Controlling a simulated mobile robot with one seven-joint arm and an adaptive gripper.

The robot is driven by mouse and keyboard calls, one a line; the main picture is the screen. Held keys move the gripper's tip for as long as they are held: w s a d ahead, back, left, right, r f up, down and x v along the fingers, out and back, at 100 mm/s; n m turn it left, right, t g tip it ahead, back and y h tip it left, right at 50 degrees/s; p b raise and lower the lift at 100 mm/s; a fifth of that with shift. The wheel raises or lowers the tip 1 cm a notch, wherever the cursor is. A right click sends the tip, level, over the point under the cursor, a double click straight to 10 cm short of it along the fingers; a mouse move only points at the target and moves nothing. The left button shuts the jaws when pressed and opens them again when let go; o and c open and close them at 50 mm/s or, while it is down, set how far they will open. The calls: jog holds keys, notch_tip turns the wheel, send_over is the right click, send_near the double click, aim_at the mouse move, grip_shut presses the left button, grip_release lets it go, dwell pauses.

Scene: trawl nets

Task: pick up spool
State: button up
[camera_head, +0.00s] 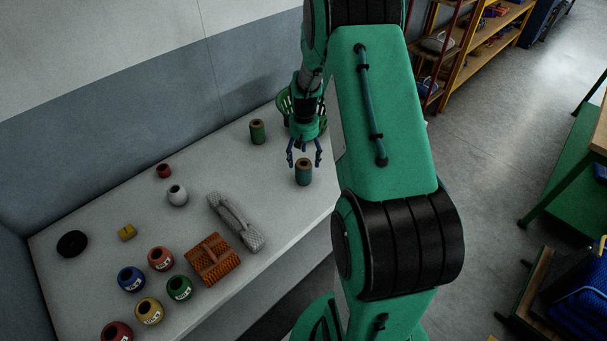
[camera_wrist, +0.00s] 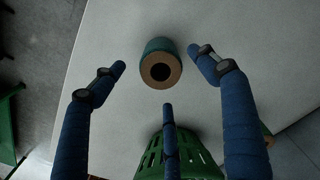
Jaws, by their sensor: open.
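A teal spool (camera_head: 303,174) with a brown end and a dark centre hole stands upright near the table's front right edge. In the wrist view the same spool (camera_wrist: 152,50) lies ahead of the fingertips, roughly between the two outer ones. My gripper (camera_head: 304,161) has blue fingers and hangs over this spool, pointing down. In the wrist view my gripper (camera_wrist: 160,76) is open, with nothing held between its three fingers. A second, green spool (camera_head: 257,132) stands farther back to the left. Whether any finger touches the teal spool cannot be told.
A green basket (camera_wrist: 150,160) is close beside my gripper, partly hidden by it in the head view. On the white table (camera_head: 290,225) are a grey float (camera_head: 177,195), a grey mesh piece (camera_head: 236,221), an orange woven basket (camera_head: 212,260) and several coloured pots. Table around the teal spool is clear.

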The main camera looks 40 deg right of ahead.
aim_at(303, 171)
jog(key=shift+f, duration=1.35)
jog(key=shift+w+f+b, duration=0.1)
jog(key=shift+f+b, duration=0.85)
jog(key=shift+f, duration=1.6)
jog(key=c, duration=1.4)
